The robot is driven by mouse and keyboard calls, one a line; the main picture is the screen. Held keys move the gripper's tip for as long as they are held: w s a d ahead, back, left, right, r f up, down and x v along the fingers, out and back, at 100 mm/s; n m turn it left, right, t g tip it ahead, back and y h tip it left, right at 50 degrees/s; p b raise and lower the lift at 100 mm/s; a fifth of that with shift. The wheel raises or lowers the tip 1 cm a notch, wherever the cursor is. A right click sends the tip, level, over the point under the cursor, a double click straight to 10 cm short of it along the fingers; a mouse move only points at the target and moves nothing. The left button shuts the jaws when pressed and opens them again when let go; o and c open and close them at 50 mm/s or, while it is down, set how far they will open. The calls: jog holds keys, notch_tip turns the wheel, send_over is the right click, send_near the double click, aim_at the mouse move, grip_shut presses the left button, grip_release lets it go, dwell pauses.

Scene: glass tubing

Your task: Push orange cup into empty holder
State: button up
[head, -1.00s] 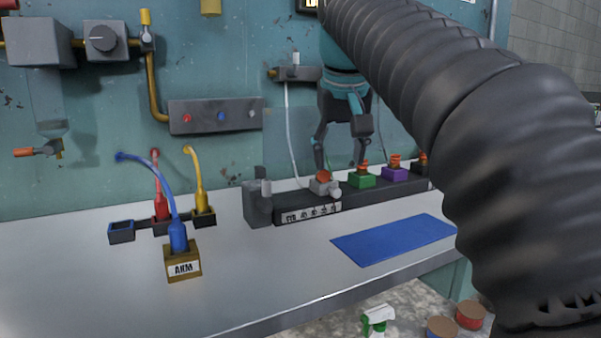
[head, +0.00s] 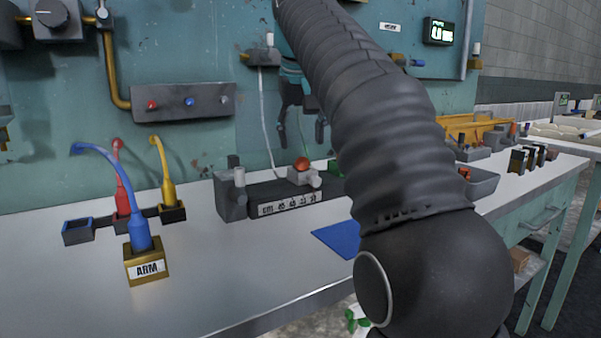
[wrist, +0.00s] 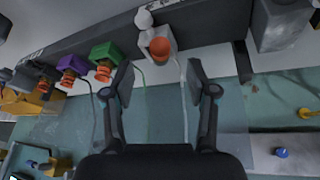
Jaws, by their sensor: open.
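My gripper (head: 301,138) is open just above and behind the cup, with one finger to each side. In the wrist view my open gripper (wrist: 159,74) has nothing clasped between its fingers. An empty blue-rimmed holder (head: 78,232) is at the left end of a small rack on the bench.
Red (head: 121,195), yellow (head: 168,190) and blue (head: 138,232) tubes stand left, the blue one in the box marked ARM (head: 147,268). Green (wrist: 106,54) and purple (wrist: 72,65) blocks with orange coils line the rail. A blue mat (head: 335,238) lies in front.

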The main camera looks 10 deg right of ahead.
aim_at(301, 158)
jog(key=shift+w+b+x, duration=0.15)
jog(key=shift+b+x, duration=0.35)
jog(key=shift+x, duration=1.15)
jog(key=shift+w+b+x, duration=0.15)
jog(key=shift+b+x, duration=0.35)
jog(key=shift+x, duration=1.1)
jog(key=shift+r, duration=0.15)
grip_shut()
jog(key=shift+r, duration=0.1)
